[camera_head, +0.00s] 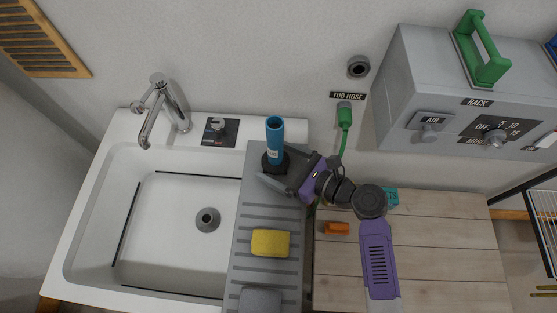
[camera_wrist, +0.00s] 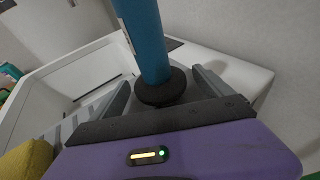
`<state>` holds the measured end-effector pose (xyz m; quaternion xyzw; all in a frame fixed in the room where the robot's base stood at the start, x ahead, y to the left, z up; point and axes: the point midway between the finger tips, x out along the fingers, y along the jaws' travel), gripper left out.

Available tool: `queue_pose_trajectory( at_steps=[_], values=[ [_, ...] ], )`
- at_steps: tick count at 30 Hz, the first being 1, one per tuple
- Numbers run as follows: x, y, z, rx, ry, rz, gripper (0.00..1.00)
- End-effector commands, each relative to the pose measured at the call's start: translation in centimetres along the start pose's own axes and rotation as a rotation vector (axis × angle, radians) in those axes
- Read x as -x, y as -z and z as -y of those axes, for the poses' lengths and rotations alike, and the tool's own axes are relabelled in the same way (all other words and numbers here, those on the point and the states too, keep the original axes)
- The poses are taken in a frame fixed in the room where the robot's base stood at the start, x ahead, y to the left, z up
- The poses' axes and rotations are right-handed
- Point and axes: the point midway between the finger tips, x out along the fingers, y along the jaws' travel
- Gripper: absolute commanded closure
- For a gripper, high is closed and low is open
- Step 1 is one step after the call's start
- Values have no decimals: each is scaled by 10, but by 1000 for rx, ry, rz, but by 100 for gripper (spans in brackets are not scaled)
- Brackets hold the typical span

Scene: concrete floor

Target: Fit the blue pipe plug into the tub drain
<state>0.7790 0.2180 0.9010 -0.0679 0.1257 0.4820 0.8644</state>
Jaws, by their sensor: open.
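The blue pipe plug (camera_head: 275,140) stands upright on the grey ribbed drainboard, its wide black base (camera_head: 276,163) at the bottom. In the wrist view the blue pipe (camera_wrist: 146,40) rises from the black base (camera_wrist: 161,88) between my fingers. My gripper (camera_head: 272,171) is open around the plug's lower part, one finger on each side, with gaps showing. The tub drain (camera_head: 207,219) is a dark round hole with a grey rim in the floor of the white tub (camera_head: 165,210); nothing sits in it.
A yellow sponge (camera_head: 270,243) and a grey item (camera_head: 260,300) lie on the drainboard (camera_head: 243,220). A faucet (camera_head: 165,105) stands at the tub's back. An orange block (camera_head: 337,228) lies on the wooden counter (camera_head: 440,240). A green hose (camera_head: 345,120) hangs behind my gripper.

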Motion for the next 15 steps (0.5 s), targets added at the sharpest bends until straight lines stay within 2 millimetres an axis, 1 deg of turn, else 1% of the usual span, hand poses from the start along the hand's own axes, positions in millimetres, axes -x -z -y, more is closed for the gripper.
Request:
queue_pose_trajectory(
  at_steps=[2,5,15],
  values=[
    [1,1,0,0,0,-1,10],
    [7,1,0,0,1,0,10],
    [60,1,1,1,3,0,10]
  ],
)
